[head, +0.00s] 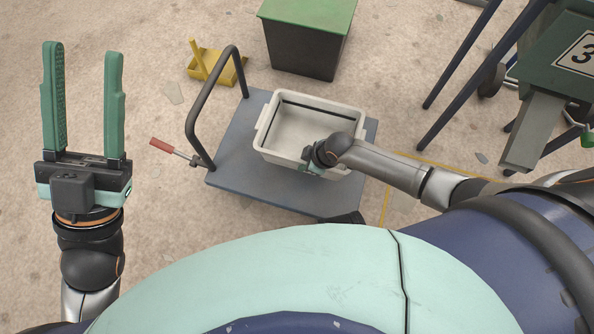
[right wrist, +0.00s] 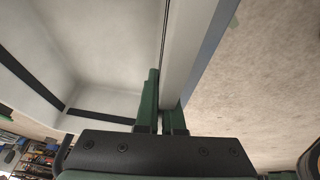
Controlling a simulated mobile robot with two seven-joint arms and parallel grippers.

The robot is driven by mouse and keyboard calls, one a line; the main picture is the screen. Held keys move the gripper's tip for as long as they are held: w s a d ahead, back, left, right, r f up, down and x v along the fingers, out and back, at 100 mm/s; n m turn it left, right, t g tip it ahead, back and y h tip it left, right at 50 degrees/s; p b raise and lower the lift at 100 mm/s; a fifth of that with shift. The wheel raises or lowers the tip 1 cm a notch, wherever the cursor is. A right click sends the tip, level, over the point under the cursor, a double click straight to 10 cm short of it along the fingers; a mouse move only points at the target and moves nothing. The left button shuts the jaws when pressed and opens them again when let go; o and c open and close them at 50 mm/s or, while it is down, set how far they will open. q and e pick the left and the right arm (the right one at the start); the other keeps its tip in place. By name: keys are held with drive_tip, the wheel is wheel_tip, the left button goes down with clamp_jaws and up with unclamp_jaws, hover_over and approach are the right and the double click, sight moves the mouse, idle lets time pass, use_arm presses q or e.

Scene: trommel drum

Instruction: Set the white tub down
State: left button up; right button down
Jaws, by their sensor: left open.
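The white tub (head: 291,130) is upright over the grey-blue flat cart (head: 236,160), and looks empty with a dark line inside its far wall. I cannot tell whether its base touches the deck. My right gripper (head: 312,160) is at the tub's near wall. In the right wrist view its green fingers (right wrist: 162,112) straddle the pale tub wall (right wrist: 188,60) closely, one inside the tub and one outside. My left gripper (head: 84,100) is open and empty, left of the cart, with its fingers pointing away from me.
The cart has a dark push handle (head: 209,95) on its left and a red-gripped lever (head: 172,150) beside it. A yellow dustpan-like object (head: 215,68) lies behind. A dark bin with a green lid (head: 308,12) stands at the back. Dark blue legs and green machinery (head: 560,75) are on the right.

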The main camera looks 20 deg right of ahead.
drive_tip(key=shift+w+a+f+b, duration=0.35)
drive_tip(key=shift+w+f, duration=0.1)
drive_tip(key=shift+f, duration=0.2)
drive_tip(key=shift+w+a+f+b, duration=0.35)
drive_tip(key=shift+w+f, duration=0.1)
drive_tip(key=shift+f, duration=0.15)
drive_tip(key=f+b, duration=0.3)
drive_tip(key=shift+w+a+f, duration=0.1)
drive_tip(key=shift+w+f, duration=0.1)
drive_tip(key=shift+f, duration=0.05)
use_arm(q)
drive_tip(key=f, duration=0.5)
drive_tip(key=shift+w+d+f, duration=0.15)
drive_tip(key=shift+d+f, duration=0.2)
drive_tip(key=shift+d, duration=0.05)
use_arm(e)
drive_tip(key=shift+r, duration=0.1)
use_arm(q)
drive_tip(key=shift+m, duration=0.3)
use_arm(e)
drive_tip(key=c, duration=1)
unclamp_jaws()
drive_tip(key=shift+c, duration=0.2)
